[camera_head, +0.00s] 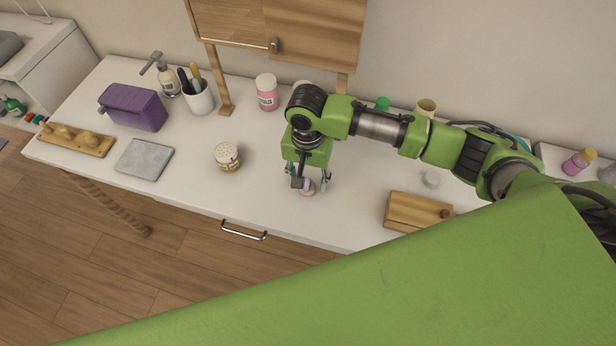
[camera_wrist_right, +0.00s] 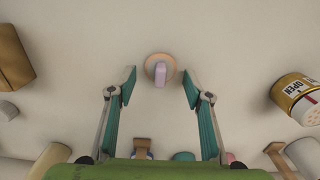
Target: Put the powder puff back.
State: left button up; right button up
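The powder puff (camera_head: 307,190) appears to be the small round peach disc with a pale purple grip on top, lying on the white counter (camera_head: 255,200). In the right wrist view the puff (camera_wrist_right: 149,65) lies just ahead of the fingertips, roughly centred between them. My right gripper (camera_head: 311,184) points down over the puff; its fingers are spread, and it also shows in the wrist view (camera_wrist_right: 159,85) with nothing between its pads. In the head view the fingers partly hide the puff. My left gripper is not in view.
A jar with a holed lid (camera_head: 227,157) stands left of my right gripper. A wooden box with a knob (camera_head: 415,212) and a small white round item (camera_head: 431,179) are to the right. The counter around the puff is clear.

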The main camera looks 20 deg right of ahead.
aim_at(307, 179)
notch_tip(307, 179, up, 12)
jog(key=shift+r+b, duration=0.2)
jog(key=shift+b, duration=0.25)
dwell(0.6)
